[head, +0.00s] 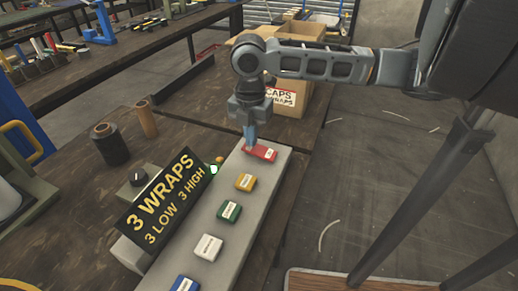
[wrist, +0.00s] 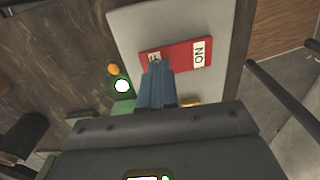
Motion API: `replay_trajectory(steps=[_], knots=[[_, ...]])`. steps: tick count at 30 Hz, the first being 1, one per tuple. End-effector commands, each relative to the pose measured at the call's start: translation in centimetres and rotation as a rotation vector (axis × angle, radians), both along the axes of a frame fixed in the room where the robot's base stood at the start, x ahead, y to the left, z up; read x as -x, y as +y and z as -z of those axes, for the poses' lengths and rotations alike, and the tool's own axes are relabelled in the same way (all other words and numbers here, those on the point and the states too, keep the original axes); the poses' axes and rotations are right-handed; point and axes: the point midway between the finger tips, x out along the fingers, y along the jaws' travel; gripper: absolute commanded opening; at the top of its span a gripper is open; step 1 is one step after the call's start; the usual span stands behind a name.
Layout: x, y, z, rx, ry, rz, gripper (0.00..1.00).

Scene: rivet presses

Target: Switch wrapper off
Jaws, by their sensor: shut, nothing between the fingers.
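The control box (head: 228,232) is a long grey panel with a row of coloured switches. The red switch (head: 266,154) is at its far end; it also shows in the wrist view (wrist: 180,54). One end carries a white label with the letters O and N, and a label at the other end is partly hidden by the fingers. My gripper (head: 249,147) is shut and empty, pointing down with blue-grey fingertips over the partly hidden label end; it shows in the wrist view (wrist: 157,66) too. I cannot tell whether the tips touch the switch.
Yellow (head: 245,182), green (head: 229,211), white (head: 208,247) and blue (head: 184,285) switches follow toward the front. A lit white-green lamp (wrist: 122,86) sits beside the panel. A cardboard box (head: 318,100) stands behind.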

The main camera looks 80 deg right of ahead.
Motion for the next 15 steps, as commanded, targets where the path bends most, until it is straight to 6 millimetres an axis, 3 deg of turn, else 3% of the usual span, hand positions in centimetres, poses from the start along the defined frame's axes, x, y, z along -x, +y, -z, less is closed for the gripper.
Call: replay_trajectory(steps=[15], knots=[[0.00, 0.00, 0.77, 0.000, 0.000, 0.000, 0.00]])
